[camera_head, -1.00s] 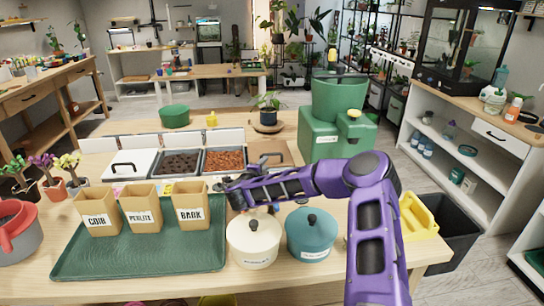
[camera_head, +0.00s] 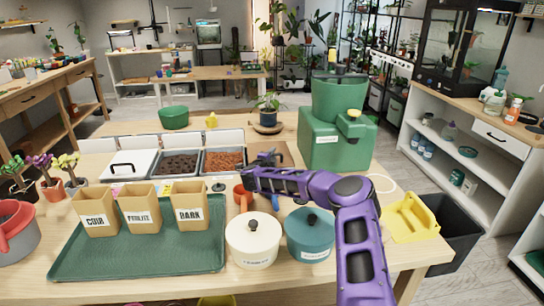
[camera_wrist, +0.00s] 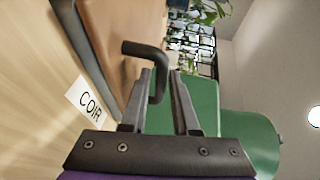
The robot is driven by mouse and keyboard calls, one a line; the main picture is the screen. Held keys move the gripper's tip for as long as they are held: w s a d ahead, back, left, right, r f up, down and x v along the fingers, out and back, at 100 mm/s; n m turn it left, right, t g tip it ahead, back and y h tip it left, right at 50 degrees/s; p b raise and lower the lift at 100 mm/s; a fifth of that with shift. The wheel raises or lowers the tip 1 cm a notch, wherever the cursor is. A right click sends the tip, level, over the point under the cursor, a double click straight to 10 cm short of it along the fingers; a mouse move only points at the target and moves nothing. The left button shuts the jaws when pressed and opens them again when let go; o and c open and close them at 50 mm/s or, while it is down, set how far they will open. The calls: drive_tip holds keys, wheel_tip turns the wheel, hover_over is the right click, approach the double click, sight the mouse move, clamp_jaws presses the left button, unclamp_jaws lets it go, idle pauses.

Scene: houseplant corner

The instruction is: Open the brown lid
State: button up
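The brown lid (camera_head: 285,158) lies on the rightmost bin of the row on the table, mostly behind my arm in the head view. In the wrist view the brown lid (camera_wrist: 112,30) fills the upper left, with a black bar handle (camera_wrist: 148,49) standing out from it. My gripper (camera_wrist: 162,75) is open, its two fingers apart. The end of the handle shows between the fingers; I cannot tell if they touch it. In the head view my gripper (camera_head: 256,164) is over the near part of the lid. A label reading COIR (camera_wrist: 90,101) is beside the bin.
Open bins of dark soil (camera_head: 180,164) and bark (camera_head: 223,161) stand to the left, beside a white lid (camera_head: 131,164). An orange scoop (camera_head: 242,193), a cream pot (camera_head: 252,243) and a teal pot (camera_head: 310,236) are near my arm. A green machine (camera_head: 335,140) stands to the right.

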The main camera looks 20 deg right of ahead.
drive_tip(key=shift+c, duration=0.3)
clamp_jaws()
idle(1.1)
